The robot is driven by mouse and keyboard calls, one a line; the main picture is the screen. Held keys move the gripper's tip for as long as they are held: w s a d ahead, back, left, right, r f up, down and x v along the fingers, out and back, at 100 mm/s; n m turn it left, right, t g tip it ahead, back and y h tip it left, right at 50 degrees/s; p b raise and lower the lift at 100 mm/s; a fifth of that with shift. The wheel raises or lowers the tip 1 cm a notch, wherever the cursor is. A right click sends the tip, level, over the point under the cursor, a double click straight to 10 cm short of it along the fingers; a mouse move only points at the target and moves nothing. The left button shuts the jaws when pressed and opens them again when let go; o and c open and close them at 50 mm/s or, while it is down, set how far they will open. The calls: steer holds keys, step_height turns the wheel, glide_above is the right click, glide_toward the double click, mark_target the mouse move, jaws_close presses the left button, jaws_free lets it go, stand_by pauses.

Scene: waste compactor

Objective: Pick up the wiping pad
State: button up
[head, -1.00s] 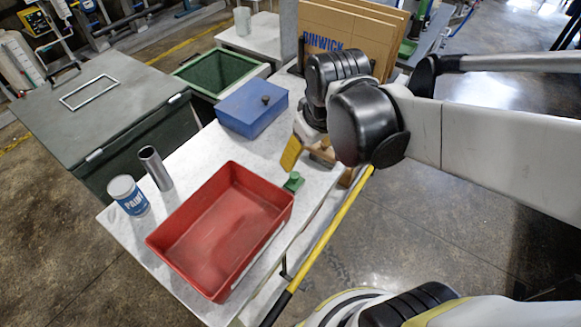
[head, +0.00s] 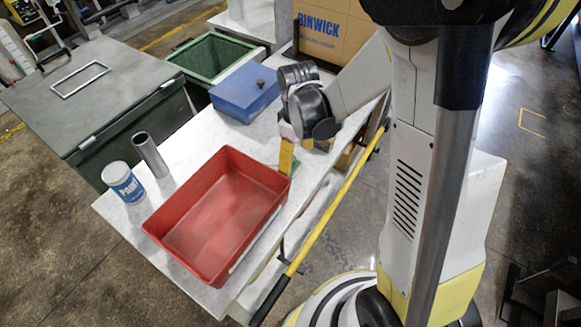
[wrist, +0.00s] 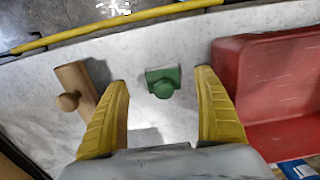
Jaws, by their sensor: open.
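In the wrist view a small green block with a round knob (wrist: 163,82) lies on the white tabletop; I take it as the wiping pad, though I cannot be sure. A brown wooden piece with a knob (wrist: 76,92) lies to its left. My gripper (wrist: 162,78) is open and empty, with one yellow finger on each side of the green block in the picture. I cannot tell the height of the fingers above the table. In the head view a yellow finger of my gripper (head: 286,157) hides much of the green block (head: 295,167).
A red tray (head: 166,221) stands close beside the green block. A paint can (head: 122,182), a metal cylinder (head: 150,155) and a blue box (head: 243,93) share the white table (head: 193,150). A yellow rail (head: 335,213) runs along the table's edge. A cardboard box (head: 335,40) stands behind.

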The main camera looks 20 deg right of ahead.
mark_target(295, 168)
steer(key=f+b, duration=0.1)
steer(key=f, duration=0.1)
steer(key=f+b, duration=0.1)
steer(key=f, duration=0.2)
steer(key=shift+w+a+f, duration=0.1)
steer(key=shift+a, duration=0.1)
steer(key=c, duration=1.4)
